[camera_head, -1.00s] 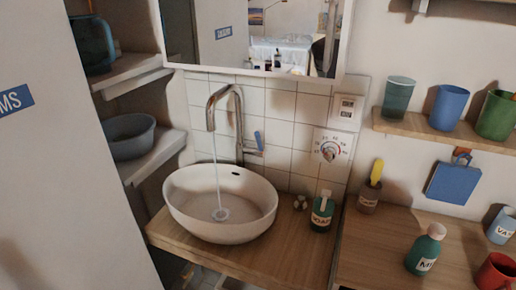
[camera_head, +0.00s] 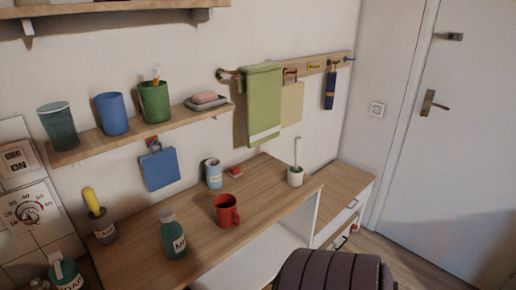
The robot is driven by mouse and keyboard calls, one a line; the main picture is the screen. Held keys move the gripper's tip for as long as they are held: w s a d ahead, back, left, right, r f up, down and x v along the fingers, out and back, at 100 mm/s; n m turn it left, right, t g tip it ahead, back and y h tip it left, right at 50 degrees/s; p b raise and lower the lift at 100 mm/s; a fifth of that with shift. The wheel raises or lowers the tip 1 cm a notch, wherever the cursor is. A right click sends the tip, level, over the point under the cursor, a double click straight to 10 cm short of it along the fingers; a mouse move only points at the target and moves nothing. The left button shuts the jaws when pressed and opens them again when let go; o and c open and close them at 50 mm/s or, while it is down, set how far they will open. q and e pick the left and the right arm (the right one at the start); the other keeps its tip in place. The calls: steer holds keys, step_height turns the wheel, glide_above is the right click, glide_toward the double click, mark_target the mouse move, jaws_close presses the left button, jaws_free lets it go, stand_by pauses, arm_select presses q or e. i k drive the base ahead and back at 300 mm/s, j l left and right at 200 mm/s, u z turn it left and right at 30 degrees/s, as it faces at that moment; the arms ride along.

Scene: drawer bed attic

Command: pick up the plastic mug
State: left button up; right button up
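A red mug (camera_head: 227,210) with a handle stands upright on the wooden countertop (camera_head: 262,187), near its middle. It is the only handled mug I can make out, but I cannot confirm that it is plastic. A green bottle (camera_head: 173,234) with a label stands to its left, and a small labelled blue-and-white container (camera_head: 213,173) stands behind it. Neither of my grippers is in the head view.
A wall shelf (camera_head: 75,150) above holds a teal cup (camera_head: 60,127), blue cup (camera_head: 112,113), green cup (camera_head: 154,101) and soap dish (camera_head: 207,101). A white holder (camera_head: 295,176) stands at the counter's right. A dark ribbed object (camera_head: 333,271) is at the bottom. A door (camera_head: 456,130) is at right.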

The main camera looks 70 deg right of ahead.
mark_target(225, 205)
steer(key=z, duration=1.85)
